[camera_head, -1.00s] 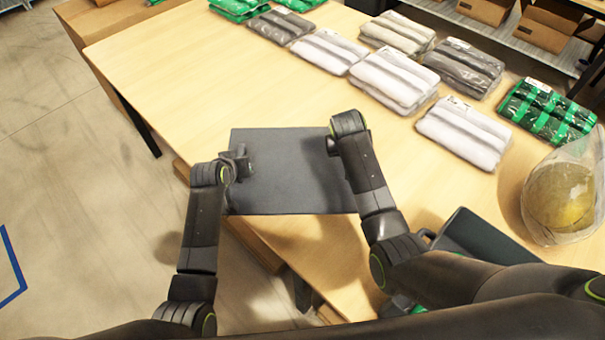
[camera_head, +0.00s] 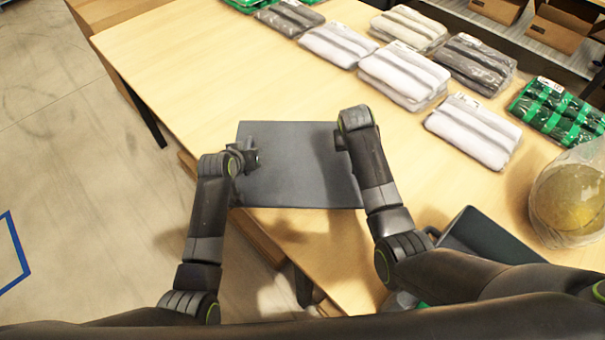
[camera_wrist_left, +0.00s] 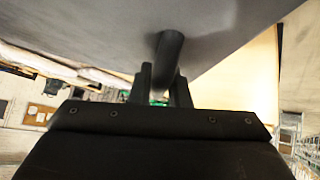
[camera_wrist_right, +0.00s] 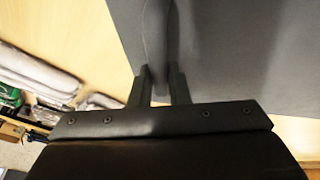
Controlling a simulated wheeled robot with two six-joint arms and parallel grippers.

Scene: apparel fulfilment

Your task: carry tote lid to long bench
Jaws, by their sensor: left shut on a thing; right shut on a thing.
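The tote lid (camera_head: 295,178) is a flat dark grey panel in the middle of the head view, over the near edge of the wooden bench (camera_head: 215,85). My left gripper (camera_head: 248,158) is shut on a handle at its left side; the left wrist view shows the fingers around a dark round handle (camera_wrist_left: 168,52) on the lid. My right gripper (camera_head: 342,140) is at its right side; the right wrist view shows the fingers shut on a dark handle (camera_wrist_right: 156,45). The lid's front edge overhangs the bench edge. I cannot tell whether the lid touches the bench.
Bagged white garments (camera_head: 403,77), grey ones (camera_head: 472,62) and green ones (camera_head: 560,112) lie across the bench's far and right parts. A bagged yellow round thing (camera_head: 570,200) and a dark tote (camera_head: 490,236) are at the right. The bench's left part is clear.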

